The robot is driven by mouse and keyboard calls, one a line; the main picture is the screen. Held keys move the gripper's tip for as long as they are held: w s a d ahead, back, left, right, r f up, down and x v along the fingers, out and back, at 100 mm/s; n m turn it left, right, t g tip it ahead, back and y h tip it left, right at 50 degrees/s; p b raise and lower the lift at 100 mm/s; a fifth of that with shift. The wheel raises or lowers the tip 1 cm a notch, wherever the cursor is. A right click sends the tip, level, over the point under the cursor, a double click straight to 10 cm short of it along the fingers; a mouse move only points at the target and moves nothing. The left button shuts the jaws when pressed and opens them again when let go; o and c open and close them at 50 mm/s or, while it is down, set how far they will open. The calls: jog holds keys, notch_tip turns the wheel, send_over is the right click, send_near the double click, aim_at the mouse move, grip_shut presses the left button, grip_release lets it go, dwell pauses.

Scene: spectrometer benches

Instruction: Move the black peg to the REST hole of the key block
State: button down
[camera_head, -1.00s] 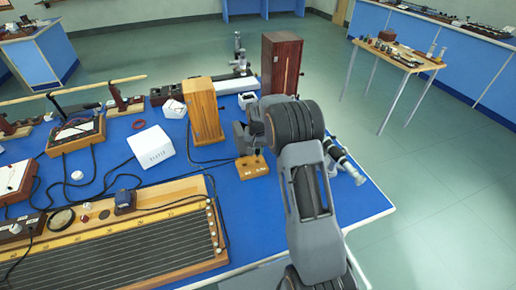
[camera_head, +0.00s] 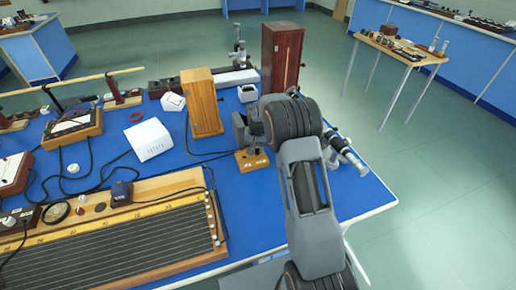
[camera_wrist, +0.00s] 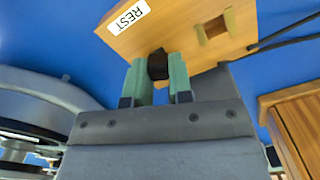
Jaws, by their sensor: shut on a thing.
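The key block (camera_head: 245,164) is a small light-wood block on the blue bench, just below my gripper in the head view. In the wrist view the key block (camera_wrist: 185,22) fills the top. Its white REST label (camera_wrist: 128,16) is at the upper left, and an empty-looking square hole (camera_wrist: 214,28) is at the right. My gripper (camera_wrist: 158,80) has green fingertips shut on the black peg (camera_wrist: 157,64), which shows as a dark end between them, over the block's near part on the REST label's side. The peg's lower end is hidden, so I cannot tell whether it is in a hole.
A tall light-wood box (camera_head: 203,103) and a darker wood cabinet (camera_head: 282,57) stand behind the block. A white box (camera_head: 149,139) is to the left, and a long wire board (camera_head: 110,240) lies in front. Dark cables run by the block. Blue bench top is bare to the block's lower right.

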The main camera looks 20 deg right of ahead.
jog(key=c, duration=0.9)
grip_release()
jog(key=shift+c, duration=0.2)
notch_tip(320, 180, up, 14)
jog(key=shift+b, duration=0.3)
jog(key=shift+f, duration=0.1)
jog(key=s+a+r+n+t, duration=0.1)
jog(key=s+a+n, duration=0.1)
jog(key=s, duration=1.2)
jog(key=s+a+r+n+t, duration=0.2)
jog(key=s+a, duration=0.1)
jog(key=s, duration=1.1)
jog(key=shift+a+n+t, duration=0.3)
jog(key=shift+a, duration=0.05)
